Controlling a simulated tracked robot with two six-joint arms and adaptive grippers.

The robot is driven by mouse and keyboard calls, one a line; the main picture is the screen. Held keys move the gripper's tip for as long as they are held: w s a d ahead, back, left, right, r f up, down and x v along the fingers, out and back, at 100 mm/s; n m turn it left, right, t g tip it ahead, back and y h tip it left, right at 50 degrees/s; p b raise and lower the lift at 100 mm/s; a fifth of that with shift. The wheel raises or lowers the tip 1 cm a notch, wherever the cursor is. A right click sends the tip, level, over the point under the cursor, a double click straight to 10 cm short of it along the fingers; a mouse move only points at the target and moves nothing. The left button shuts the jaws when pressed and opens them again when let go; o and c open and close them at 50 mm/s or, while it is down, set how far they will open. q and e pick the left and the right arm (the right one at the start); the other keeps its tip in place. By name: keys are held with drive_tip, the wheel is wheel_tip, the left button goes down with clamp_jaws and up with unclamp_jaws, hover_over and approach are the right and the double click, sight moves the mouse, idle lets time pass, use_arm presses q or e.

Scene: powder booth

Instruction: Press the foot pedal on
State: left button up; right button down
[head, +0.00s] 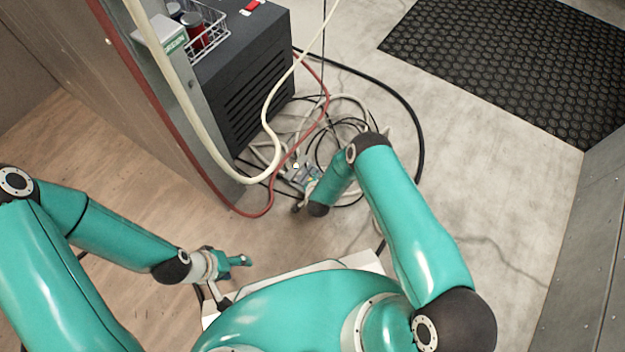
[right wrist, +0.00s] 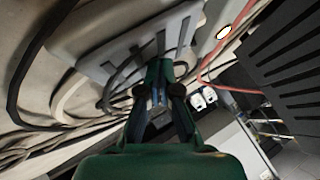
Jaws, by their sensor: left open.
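The foot pedal (head: 298,175) is a small grey block on the floor among tangled cables in the head view, partly hidden by my right arm. A small bright spot shows on or beside it. In the right wrist view, a grey ribbed plate that looks like the pedal (right wrist: 112,62) fills the upper middle. My right gripper (right wrist: 159,68) has its fingertips close together, in front of or against this plate; I cannot tell whether they touch. My left gripper (head: 242,260) is open and empty, low over the wooden floor, well left of the pedal.
A dark vented cabinet (head: 240,75) with a wire basket (head: 203,30) stands behind the pedal. Red, cream and black hoses (head: 325,110) loop across the floor around it. A black rubber mat (head: 510,65) lies at upper right. The concrete floor to the right is mostly clear.

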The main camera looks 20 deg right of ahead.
drive_tip(key=shift+r+p, duration=2.4)
drive_tip(key=shift+r, duration=0.6)
